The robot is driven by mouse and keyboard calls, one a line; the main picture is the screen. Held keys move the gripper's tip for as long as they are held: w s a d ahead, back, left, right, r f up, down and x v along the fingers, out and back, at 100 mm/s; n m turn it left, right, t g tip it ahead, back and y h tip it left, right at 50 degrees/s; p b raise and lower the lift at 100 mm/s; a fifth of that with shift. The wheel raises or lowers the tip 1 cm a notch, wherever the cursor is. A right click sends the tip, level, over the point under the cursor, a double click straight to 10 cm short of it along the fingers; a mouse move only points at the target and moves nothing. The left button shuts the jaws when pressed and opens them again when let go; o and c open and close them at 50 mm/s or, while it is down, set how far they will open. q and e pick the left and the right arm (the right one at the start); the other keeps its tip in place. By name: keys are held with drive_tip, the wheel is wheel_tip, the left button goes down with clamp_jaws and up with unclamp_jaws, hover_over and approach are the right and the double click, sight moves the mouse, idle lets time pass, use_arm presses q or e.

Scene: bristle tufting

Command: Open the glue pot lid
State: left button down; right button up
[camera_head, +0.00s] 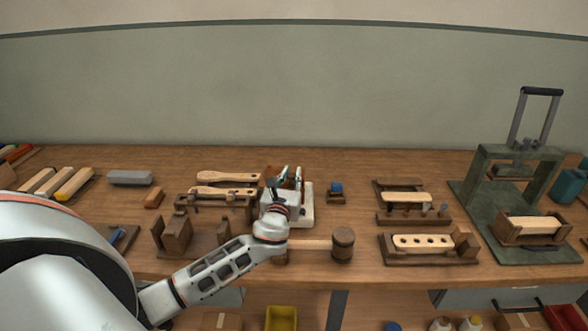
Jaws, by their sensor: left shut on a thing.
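My left arm reaches in from the lower left, and my left gripper (291,174) is at the middle of the bench, over a pale base block (307,207). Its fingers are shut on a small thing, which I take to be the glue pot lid. My own wrist and fingers hide most of it, and the pot below is largely hidden too. I cannot tell whether the lid is raised or still on the pot. A reddish-brown part (271,171) shows just behind the fingers. My right gripper is not in view.
A wooden mallet (343,243) lies just right of my forearm. A small block with a blue top (337,188) stands right of the base. Wooden racks (400,196), a drilled brush block (423,243) and a green press (515,185) fill the right side. Wooden handles (228,177) lie left.

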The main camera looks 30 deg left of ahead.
sight(282, 186)
use_arm(q)
drive_tip(key=shift+s+a+m+t+h, duration=0.2)
drive_tip(key=shift+s+m+h, duration=0.25)
drive_tip(key=shift+h, duration=0.15)
drive_tip(key=shift+s+a+m+t+h, duration=0.2)
drive_tip(key=shift+s+m+h, duration=0.25)
drive_tip(key=shift+h, duration=0.15)
drive_tip(key=shift+s+a+f+m+h, duration=0.1)
drive_tip(key=shift+s+m+h, duration=0.25)
drive_tip(key=shift+h, duration=0.25)
drive_tip(key=shift+s+a+f+m+h, duration=0.1)
drive_tip(key=shift+s+a+m+h, duration=0.1)
drive_tip(key=shift+m+h, duration=0.3)
drive_tip(key=s+m+h+b, duration=0.1)
drive_tip(key=h+b, duration=0.1)
drive_tip(key=s+a+m+h+b, duration=0.1)
drive_tip(key=h+b, duration=0.1)
drive_tip(key=shift+a+t, duration=0.1)
drive_tip(key=shift+t, duration=0.2)
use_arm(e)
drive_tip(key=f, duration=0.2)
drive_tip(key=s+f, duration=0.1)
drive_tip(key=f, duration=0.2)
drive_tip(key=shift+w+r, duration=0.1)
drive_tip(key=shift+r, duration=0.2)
